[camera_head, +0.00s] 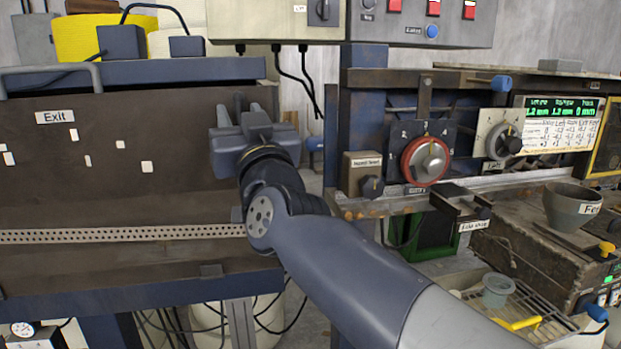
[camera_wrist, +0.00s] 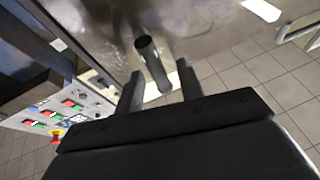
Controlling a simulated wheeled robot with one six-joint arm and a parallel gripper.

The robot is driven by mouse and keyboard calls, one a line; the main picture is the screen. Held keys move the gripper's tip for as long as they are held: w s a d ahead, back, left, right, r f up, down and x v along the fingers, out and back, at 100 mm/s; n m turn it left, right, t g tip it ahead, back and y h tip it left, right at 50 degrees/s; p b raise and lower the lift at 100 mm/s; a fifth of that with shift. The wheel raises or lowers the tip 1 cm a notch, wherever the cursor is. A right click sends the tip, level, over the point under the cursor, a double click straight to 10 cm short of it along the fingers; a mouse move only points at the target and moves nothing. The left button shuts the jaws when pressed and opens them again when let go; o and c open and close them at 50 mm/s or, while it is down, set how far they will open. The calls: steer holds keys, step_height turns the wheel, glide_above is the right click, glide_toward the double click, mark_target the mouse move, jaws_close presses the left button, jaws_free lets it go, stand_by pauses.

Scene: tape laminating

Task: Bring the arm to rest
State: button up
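My gripper (camera_head: 240,112) is raised in front of the right part of the large brown panel marked Exit (camera_head: 150,190) in the head view. My grey arm reaches up to it from the lower right. In the wrist view, the two dark fingers of my gripper (camera_wrist: 157,72) stand apart, one on each side of a dark cylindrical bar (camera_wrist: 150,58). The bar appears beyond the fingers; I cannot tell how far, and no contact shows. Nothing is seen held.
Right of my arm is a machine with a red-ringed dial (camera_head: 425,160), a grey dial (camera_head: 499,139) and a green-lit display (camera_head: 560,112). A grey funnel (camera_head: 573,207) sits at far right. A control box (camera_head: 420,22) hangs above. A perforated strip (camera_head: 110,235) crosses the panel.

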steer(key=shift+s, duration=0.1)
steer(key=v, duration=1.1)
steer(key=x, duration=1.1)
steer(key=shift+w+r, duration=0.1)
steer(key=shift+w, duration=0.1)
steer(key=shift+s+a+n+g+y+b, duration=0.1)
steer(key=shift+n+g+y+b, duration=0.15)
steer(key=shift+n, duration=0.35)
steer(key=shift+s+a+n+g+y+b, duration=0.15)
steer(key=shift+n+y+b, duration=0.15)
steer(key=shift+n, duration=0.3)
steer(key=shift+a+f+n+g+y+b, duration=0.1)
steer(key=shift+f+n+g+y+b, duration=0.1)
steer(key=shift+n+g+y+b, duration=0.3)
steer(key=shift+r+n+h, duration=0.1)
steer(key=shift+n+h, duration=0.2)
steer(key=shift+h, duration=0.05)
